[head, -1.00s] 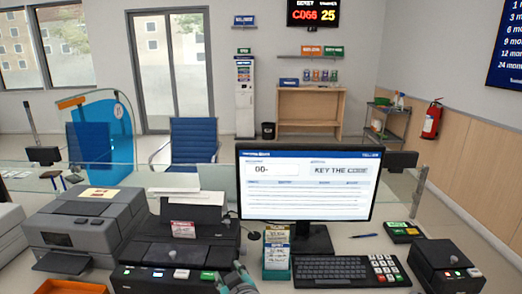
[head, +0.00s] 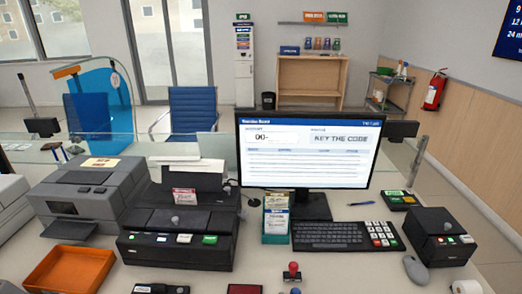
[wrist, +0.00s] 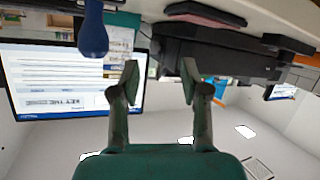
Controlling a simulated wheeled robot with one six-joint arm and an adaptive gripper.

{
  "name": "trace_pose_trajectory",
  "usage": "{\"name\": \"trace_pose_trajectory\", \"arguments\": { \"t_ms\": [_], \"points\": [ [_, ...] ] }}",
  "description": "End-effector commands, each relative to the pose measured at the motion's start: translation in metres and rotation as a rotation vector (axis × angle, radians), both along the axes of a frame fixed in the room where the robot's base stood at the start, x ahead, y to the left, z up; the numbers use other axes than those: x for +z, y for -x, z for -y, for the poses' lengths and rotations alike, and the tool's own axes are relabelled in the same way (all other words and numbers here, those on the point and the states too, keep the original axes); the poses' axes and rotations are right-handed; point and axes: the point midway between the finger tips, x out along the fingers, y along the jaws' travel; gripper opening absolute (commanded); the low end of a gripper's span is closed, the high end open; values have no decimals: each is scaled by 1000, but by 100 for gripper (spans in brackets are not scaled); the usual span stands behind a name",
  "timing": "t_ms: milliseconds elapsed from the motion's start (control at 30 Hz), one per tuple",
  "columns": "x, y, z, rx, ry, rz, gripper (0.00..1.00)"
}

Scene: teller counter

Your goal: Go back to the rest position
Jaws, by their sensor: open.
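My gripper (wrist: 160,80) shows only in the wrist view, with its two dark green fingers spread apart and nothing between them. It is out of the head view. The wrist view is upside down, with the ceiling at the bottom. In it the monitor (wrist: 30,85) is at the left and a dark printer (wrist: 215,50) is above the fingers. A blue rounded handle (wrist: 92,35) hangs into the top left of that view, apart from the fingers.
The head view shows the monitor (head: 308,150), black printer (head: 175,250), grey printer (head: 85,200), orange tray (head: 70,270), card holder (head: 276,218), keyboard (head: 335,236), red stamp (head: 292,271), mouse (head: 415,269) and black box (head: 440,235). Open counter lies before the keyboard.

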Motion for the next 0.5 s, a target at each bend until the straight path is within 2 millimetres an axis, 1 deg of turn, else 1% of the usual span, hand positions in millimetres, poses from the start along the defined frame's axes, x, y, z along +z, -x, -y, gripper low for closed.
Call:
{"name": "trace_pose_trajectory", "arguments": {
  "t_ms": [33,200,333,500],
  "points": [
    [-12,17,12,-15,-6,-6,46],
    [-34,66,44,-61,-31,-3,46],
    [-45,106,66,-97,-52,0,46],
    [-52,159,91,-142,-79,6,46]
  ]
}}
